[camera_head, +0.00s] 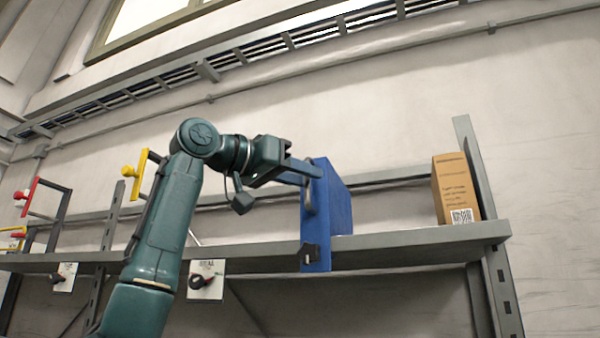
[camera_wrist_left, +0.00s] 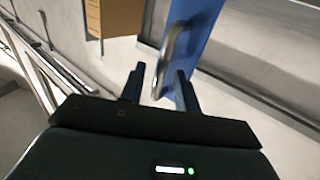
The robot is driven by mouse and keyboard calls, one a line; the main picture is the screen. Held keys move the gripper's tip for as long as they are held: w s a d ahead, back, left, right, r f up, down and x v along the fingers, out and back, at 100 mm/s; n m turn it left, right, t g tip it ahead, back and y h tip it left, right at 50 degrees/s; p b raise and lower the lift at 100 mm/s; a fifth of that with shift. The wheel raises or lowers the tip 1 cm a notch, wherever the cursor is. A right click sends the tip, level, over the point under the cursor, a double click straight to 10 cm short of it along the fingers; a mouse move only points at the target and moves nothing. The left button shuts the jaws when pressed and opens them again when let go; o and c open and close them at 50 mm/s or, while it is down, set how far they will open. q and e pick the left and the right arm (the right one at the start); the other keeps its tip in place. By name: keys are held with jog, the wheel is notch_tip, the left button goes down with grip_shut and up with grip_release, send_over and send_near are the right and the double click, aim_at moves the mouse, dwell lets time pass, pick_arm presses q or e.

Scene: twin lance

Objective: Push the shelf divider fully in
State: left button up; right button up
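The shelf divider is a blue upright panel (camera_head: 342,205) on the grey shelf, with its front end sticking out past the shelf's front edge. A metal bar handle (camera_head: 309,196) is on its front face, and a small black part (camera_head: 311,253) sits low on it. My left gripper (camera_head: 312,172) is at the upper part of the handle. In the left wrist view its two fingers (camera_wrist_left: 160,88) are apart, with the handle (camera_wrist_left: 172,50) reaching down between them and a gap visible beside it. Contact cannot be told. My right gripper is not in view.
A cardboard box (camera_head: 455,188) stands on the shelf (camera_head: 420,240) at the right, by a grey upright post (camera_head: 475,165). Yellow (camera_head: 139,176) and red (camera_head: 40,202) handled frames are at the left. White tags with black knobs (camera_head: 206,278) hang at the shelf edge.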

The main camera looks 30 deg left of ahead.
pick_arm(q)
jog(key=shift+c, duration=0.5)
grip_shut()
jog(key=shift+s+d, duration=0.1)
